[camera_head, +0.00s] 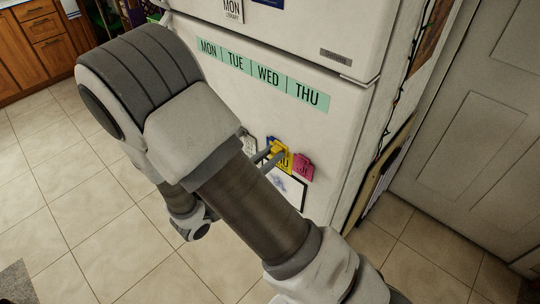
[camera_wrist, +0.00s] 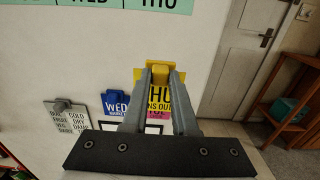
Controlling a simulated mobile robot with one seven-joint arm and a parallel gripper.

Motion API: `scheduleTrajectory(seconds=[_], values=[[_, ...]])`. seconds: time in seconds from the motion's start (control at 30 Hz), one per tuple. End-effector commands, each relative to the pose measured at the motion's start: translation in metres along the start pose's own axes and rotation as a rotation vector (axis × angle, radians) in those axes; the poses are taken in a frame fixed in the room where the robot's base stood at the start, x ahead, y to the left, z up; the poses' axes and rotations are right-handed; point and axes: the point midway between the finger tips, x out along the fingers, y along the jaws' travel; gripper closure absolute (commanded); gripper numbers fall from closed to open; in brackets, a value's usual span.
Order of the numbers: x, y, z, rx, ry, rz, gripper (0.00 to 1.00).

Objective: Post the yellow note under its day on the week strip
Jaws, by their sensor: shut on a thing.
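The yellow note (camera_wrist: 161,97) shows in the wrist view with "THU" and a partly hidden line ending in "OUT". My gripper (camera_wrist: 159,74) is shut on its yellow tab, and the fingers cover part of the note. In the head view the yellow note (camera_head: 285,164) is low on the white door, partly behind my gripper (camera_head: 270,155). I cannot tell whether it touches the door. The green week strip (camera_head: 262,75) reads MON, TUE, WED, THU and lies higher on the door. In the wrist view the strip's THU part (camera_wrist: 185,6) is above the note.
A pink note (camera_head: 303,166) is just right of the yellow one. A blue WED note (camera_wrist: 115,103) and a white list note (camera_wrist: 67,117) are to its left. A "MON LIBRARY" note (camera_head: 231,10) is on the upper door.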

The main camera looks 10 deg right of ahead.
Motion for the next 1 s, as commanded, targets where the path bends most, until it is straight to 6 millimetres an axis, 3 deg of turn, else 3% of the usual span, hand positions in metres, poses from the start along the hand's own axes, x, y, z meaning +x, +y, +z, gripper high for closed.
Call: scheduleTrajectory(seconds=[1.0], values=[[0.088, 0.0, 0.0, 0.001, 0.0, -0.001, 1.0]])
